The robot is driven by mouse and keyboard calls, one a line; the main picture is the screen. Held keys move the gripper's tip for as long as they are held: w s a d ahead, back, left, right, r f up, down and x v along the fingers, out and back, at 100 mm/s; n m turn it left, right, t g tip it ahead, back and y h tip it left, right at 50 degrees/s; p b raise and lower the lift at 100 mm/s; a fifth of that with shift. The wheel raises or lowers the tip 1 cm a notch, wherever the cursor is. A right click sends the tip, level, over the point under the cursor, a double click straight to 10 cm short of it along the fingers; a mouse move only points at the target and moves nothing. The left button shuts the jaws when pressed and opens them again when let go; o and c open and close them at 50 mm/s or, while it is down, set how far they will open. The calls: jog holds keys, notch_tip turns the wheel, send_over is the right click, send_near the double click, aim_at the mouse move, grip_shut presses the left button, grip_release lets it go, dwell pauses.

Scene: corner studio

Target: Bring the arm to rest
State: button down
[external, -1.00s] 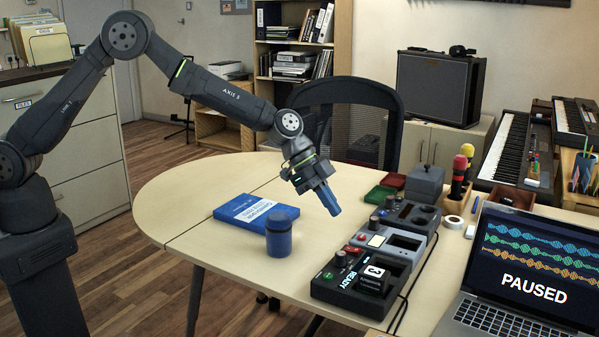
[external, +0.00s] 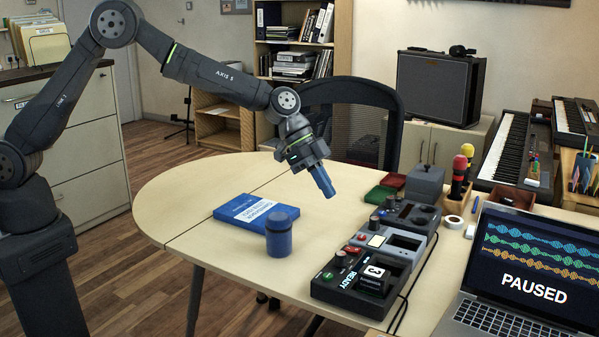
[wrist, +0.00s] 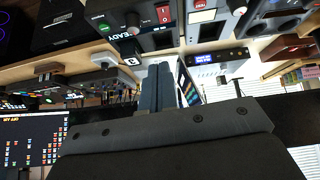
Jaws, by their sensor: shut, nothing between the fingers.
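My gripper (external: 325,183) is shut and empty, its blue fingers pressed together and pointing down to the right. It hangs above the table (external: 190,212), behind the blue canister and left of the black and grey devices. In the wrist view the closed fingers (wrist: 161,88) show at the centre, with nothing between them. My arm reaches in from the left, raised and bent at the elbow.
A black device (external: 345,285) and a grey device (external: 380,243) lie to the right. A laptop (external: 520,275) is at front right. A chair (external: 350,120) stands behind.

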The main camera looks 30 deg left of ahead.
jog(key=s+d+n+t+y, duration=0.1)
jog(key=s+d+n+y, duration=0.2)
jog(key=n, duration=0.3)
jog(key=s+d+r+n+t+y, duration=0.1)
jog(key=s+d+n+t+y, duration=0.1)
jog(key=d+n+y, duration=0.2)
jog(key=shift+s+d+r+n, duration=0.2)
jog(key=shift+s+d+n, duration=0.2)
jog(key=shift+d+n, duration=0.7)
dwell(0.3)
jog(key=shift+a+n, duration=0.3)
jog(key=shift+r, duration=0.1)
